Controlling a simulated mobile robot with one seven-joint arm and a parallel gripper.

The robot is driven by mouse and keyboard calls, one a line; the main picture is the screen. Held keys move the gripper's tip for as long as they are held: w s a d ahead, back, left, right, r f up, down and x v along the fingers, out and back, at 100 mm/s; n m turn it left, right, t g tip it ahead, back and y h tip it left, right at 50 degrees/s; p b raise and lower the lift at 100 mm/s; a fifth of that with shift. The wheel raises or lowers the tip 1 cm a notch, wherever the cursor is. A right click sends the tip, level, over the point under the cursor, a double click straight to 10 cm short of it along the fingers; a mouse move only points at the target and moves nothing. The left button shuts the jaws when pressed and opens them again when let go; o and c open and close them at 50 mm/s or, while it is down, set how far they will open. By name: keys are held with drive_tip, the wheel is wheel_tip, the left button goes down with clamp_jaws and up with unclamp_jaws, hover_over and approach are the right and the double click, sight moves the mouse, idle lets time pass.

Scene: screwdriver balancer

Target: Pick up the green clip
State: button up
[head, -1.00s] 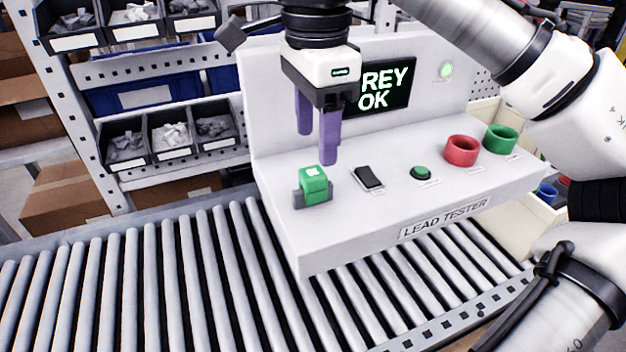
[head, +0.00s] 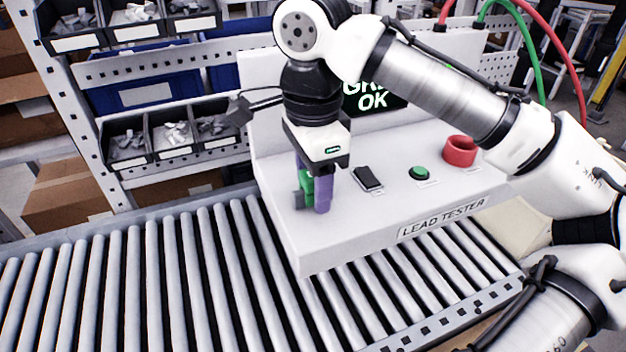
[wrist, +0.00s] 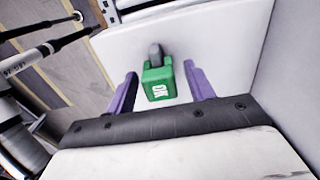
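The green clip (wrist: 160,84) lies between the two purple fingers of my gripper (wrist: 159,88) in the wrist view, with a visible gap on each side. The clip has a white marking on its face and a grey part (wrist: 155,52) at its far end. In the head view, my gripper (head: 311,195) is lowered over the tester's left end. The clip (head: 307,187) shows there between the fingers, partly hidden by the nearer finger. My gripper is open around the clip.
The white lead tester (head: 400,195) stands over a roller conveyor (head: 140,280). A black switch (head: 367,178), a green button (head: 419,173) and a red ring (head: 460,150) sit right of my gripper. Bins of small parts (head: 172,135) are behind at left.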

drive_tip(key=c, duration=1)
drive_tip(key=shift+r, duration=0.1)
drive_tip(key=shift+c, duration=0.2)
wheel_tip(320, 180, up, 20)
drive_tip(key=p, duration=0.5)
